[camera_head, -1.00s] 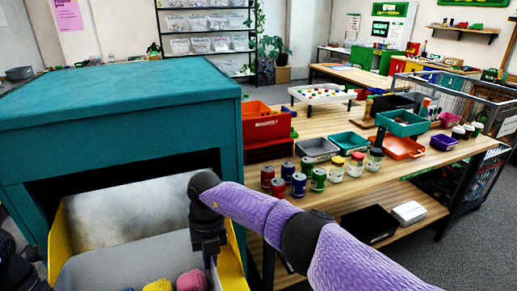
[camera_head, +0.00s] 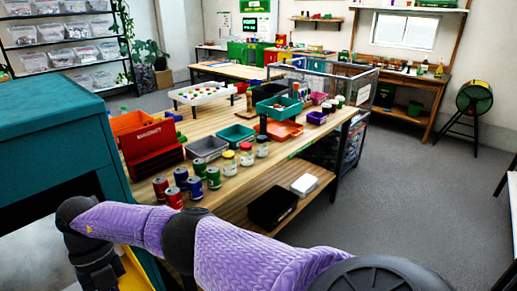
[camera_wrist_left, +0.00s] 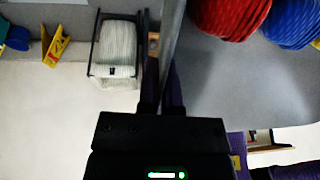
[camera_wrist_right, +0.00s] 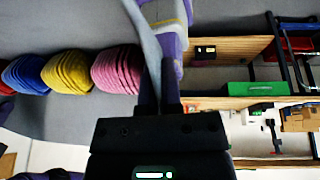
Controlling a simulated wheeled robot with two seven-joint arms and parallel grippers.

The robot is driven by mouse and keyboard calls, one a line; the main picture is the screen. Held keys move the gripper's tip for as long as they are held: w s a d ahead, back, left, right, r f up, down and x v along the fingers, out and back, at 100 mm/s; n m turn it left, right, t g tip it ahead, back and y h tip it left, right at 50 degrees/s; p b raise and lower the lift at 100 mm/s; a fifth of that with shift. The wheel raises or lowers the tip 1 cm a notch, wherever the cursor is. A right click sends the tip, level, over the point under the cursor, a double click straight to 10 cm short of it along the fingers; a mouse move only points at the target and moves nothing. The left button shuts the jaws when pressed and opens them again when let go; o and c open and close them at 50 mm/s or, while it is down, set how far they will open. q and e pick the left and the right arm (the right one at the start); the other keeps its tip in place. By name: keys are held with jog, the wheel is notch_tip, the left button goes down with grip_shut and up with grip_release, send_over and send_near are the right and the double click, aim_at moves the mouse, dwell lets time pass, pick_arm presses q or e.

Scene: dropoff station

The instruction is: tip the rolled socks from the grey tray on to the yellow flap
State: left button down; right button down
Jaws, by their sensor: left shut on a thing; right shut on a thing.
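The grey tray shows in the left wrist view (camera_wrist_left: 240,85) and the right wrist view (camera_wrist_right: 70,110). Rolled socks lie in it: a red pair (camera_wrist_left: 230,15) and a blue pair (camera_wrist_left: 295,22) by my left gripper, a yellow pair (camera_wrist_right: 70,72) and a pink pair (camera_wrist_right: 117,70) by my right. My left gripper (camera_wrist_left: 163,85) is shut on one tray wall. My right gripper (camera_wrist_right: 160,85) is shut on the opposite wall. In the head view a yellow panel edge (camera_head: 136,270) shows beside my right gripper; I cannot tell whether it is the flap. The tray is out of the head view.
A teal box-shaped station (camera_head: 50,140) stands at the left. A wooden table (camera_head: 225,165) beside it holds cans, jars, small trays and a red bin (camera_head: 155,143). A black box (camera_head: 272,207) sits on its lower shelf. Open grey floor (camera_head: 400,200) lies to the right.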

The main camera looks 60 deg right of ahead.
pick_arm(q)
jog(key=shift+a, duration=0.1)
